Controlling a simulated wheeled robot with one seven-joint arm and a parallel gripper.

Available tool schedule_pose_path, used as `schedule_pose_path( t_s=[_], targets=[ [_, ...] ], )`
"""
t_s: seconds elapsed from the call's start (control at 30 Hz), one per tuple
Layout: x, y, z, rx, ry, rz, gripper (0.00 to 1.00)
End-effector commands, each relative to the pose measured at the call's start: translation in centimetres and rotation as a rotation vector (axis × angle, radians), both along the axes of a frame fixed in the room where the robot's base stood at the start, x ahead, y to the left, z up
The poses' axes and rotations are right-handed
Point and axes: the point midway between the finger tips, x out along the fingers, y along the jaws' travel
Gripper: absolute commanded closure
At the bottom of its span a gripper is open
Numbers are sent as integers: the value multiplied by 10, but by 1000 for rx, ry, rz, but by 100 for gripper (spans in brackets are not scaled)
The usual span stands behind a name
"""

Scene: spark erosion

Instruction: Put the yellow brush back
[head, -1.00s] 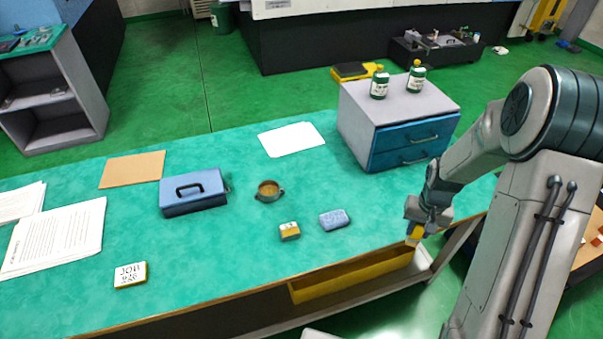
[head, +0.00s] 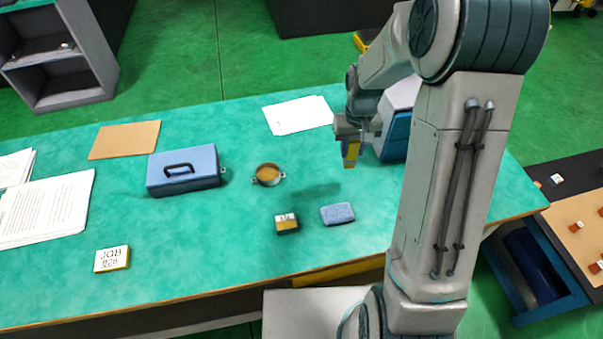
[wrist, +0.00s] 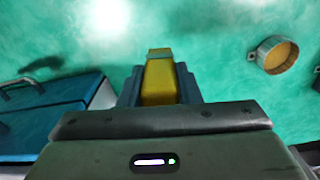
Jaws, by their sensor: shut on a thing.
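My gripper (head: 350,143) is shut on the yellow brush (head: 351,155) and holds it above the table, in front of the blue-fronted drawer unit (head: 397,138). In the wrist view the yellow brush (wrist: 160,82) stands out between the jaws of my gripper (wrist: 158,85), with a greyish band at its end. The brush is clear of the table, and a shadow lies on the green top below. My arm hides most of the drawer unit, and the two green-and-white containers on its top are out of sight now.
On the green table (head: 230,255) are a metal cup (head: 268,175), a blue box (head: 185,170), a small yellow-and-dark block (head: 286,224), a blue sponge-like block (head: 337,214), a job sign (head: 112,259) and papers (head: 297,115).

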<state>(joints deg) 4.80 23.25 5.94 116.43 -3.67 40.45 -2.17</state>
Motion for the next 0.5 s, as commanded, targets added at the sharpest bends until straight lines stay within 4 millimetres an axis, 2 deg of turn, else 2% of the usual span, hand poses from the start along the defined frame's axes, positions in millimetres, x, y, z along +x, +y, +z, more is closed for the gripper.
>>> schedule_pose_path(
  t_s=[0.27,0.37,0.5],
  targets=[
    [-6,10,33,1,-2,99,96],
    [-2,19,32,1,2,109,96],
    [11,45,15,1,5,111,96]
  ],
)
